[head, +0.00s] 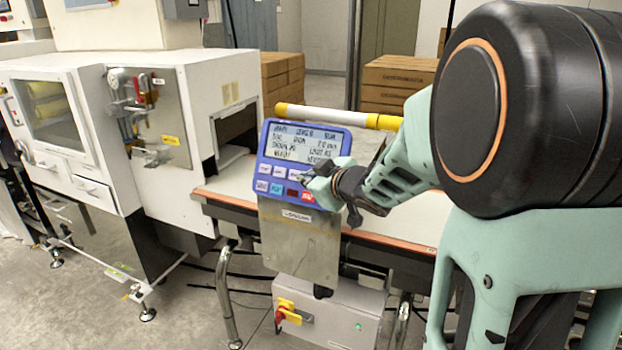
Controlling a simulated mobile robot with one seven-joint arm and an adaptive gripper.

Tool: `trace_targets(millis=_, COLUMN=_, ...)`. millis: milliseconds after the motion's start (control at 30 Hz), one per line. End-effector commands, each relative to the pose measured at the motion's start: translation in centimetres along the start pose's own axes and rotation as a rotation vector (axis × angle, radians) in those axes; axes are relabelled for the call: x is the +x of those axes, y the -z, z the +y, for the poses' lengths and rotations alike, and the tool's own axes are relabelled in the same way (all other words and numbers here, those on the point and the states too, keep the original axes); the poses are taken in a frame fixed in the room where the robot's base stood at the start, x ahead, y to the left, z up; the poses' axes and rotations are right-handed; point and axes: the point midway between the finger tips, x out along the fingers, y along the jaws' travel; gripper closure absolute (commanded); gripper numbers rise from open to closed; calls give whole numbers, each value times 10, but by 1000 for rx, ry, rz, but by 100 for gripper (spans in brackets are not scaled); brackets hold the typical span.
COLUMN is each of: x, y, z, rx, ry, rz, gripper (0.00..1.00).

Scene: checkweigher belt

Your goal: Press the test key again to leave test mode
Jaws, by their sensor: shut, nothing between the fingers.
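The blue control panel (262,160) stands upright at the front of the belt, on a grey metal bracket (300,243). Its lit screen (303,145) shows several lines of dark text, too small to read surely. Below it are white keys (263,185), blue keys, a dark red key and a red key (307,197). The key labels are too small to tell which is the test key. My gripper (311,181) is shut and empty, with its tips at the right part of the key rows, hiding some keys. I cannot tell whether it touches a key.
The white belt (410,222) runs behind the panel, with a white and yellow bar (340,116) above it. A white machine housing (185,195) stands to the left. A grey box with a red and yellow switch (288,312) sits below. Cardboard boxes (393,85) stand behind.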

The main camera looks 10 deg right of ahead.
Motion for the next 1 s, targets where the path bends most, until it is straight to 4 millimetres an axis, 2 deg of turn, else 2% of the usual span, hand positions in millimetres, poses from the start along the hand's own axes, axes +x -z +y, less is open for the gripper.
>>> trace_targets(millis=333, x=-24, y=19, z=-17, rx=0, ry=0, rz=0, gripper=100)
trace_targets(millis=767, x=-28, y=20, z=-20, rx=1, ry=0, rz=0, gripper=100)
trace_targets(millis=1000, x=-42, y=32, z=-30, rx=-1, ry=1, rz=2, gripper=100)
